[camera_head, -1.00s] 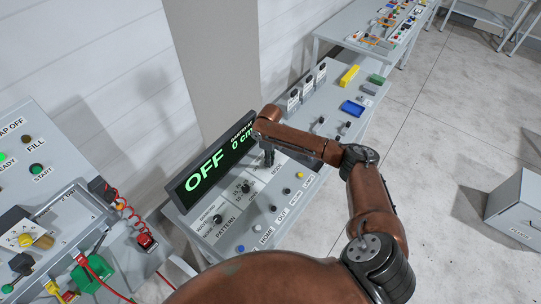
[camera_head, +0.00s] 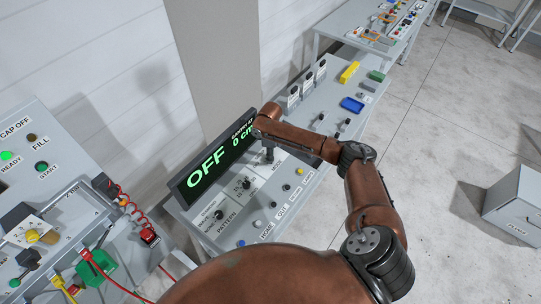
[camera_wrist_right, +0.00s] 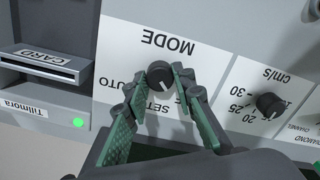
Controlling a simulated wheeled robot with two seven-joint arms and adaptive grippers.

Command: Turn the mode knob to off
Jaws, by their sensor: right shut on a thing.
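The black round mode knob (camera_wrist_right: 160,74) sits on a white plate marked MODE, AUTO and a partly covered word starting SET, upside down in the right wrist view. My right gripper (camera_wrist_right: 157,82) has its green-padded fingers around the knob and is shut on it. The fingers and palm hide part of the plate's lettering. In the head view my right gripper (camera_head: 268,155) points down onto the console and its arm covers the knob. The display (camera_head: 213,160) reads OFF in green, with 0 cm beside it. My left gripper is out of view.
A speed knob (camera_wrist_right: 270,104) sits beside the mode plate, and a card slot (camera_wrist_right: 45,64) lies on its other side. The pattern knob (camera_head: 218,214) and several buttons are near the console's front. Another console with a red coiled cord (camera_head: 130,211) stands at left.

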